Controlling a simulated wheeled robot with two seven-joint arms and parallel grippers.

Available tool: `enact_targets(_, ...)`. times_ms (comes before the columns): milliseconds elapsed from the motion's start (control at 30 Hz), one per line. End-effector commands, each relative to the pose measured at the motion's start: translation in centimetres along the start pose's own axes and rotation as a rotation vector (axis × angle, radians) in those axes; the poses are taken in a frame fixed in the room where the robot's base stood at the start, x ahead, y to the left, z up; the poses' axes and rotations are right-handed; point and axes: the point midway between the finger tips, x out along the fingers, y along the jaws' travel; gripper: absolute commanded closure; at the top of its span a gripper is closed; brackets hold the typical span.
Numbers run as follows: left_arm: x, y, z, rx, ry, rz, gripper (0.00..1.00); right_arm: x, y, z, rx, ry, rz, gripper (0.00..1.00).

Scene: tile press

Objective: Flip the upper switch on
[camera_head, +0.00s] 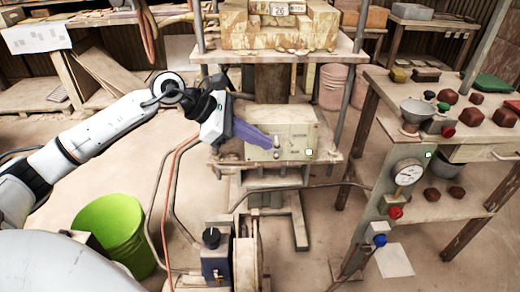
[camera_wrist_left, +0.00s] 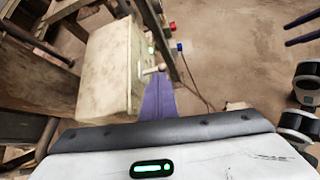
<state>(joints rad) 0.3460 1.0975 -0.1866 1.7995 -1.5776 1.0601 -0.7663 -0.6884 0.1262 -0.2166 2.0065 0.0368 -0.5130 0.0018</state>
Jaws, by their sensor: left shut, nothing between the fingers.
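A beige control box (camera_head: 297,130) stands on the press's lower shelf in the head view. Its front carries small switches one above the other; the upper switch (camera_head: 277,141) is beside my fingertips. My left gripper (camera_head: 268,143) has its purple fingers shut and empty, reaching to the box front. In the left wrist view the box (camera_wrist_left: 105,62) fills the left, with a pale lever (camera_wrist_left: 154,70) standing out close to the fingertips (camera_wrist_left: 159,80). Contact cannot be told. My right gripper (camera_wrist_left: 287,35) shows only at that view's right edge, its two dark fingers apart.
The press's tiled block (camera_head: 275,28) is above the box. A side table (camera_head: 370,85) with a funnel, a gauge (camera_head: 407,172) and a red knob (camera_head: 395,212) stands at right. A green bucket (camera_head: 112,232) and hoses are at lower left. Thin rods flank the shelf.

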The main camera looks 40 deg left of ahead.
Motion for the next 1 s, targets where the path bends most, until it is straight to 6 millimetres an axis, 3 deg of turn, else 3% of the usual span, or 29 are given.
enact_targets(667, 0.0, -0.1, 0.0, -0.001, 0.000, -0.003, 1.00, 0.0, 0.0, 0.0, -0.001, 0.000, 0.000, 0.40)
enact_targets(1000, -0.9, 0.2, 1.0, 0.001, 0.001, -0.001, 1.00, -0.6, 0.0, -0.5, -0.001, 0.000, 0.000, 0.40)
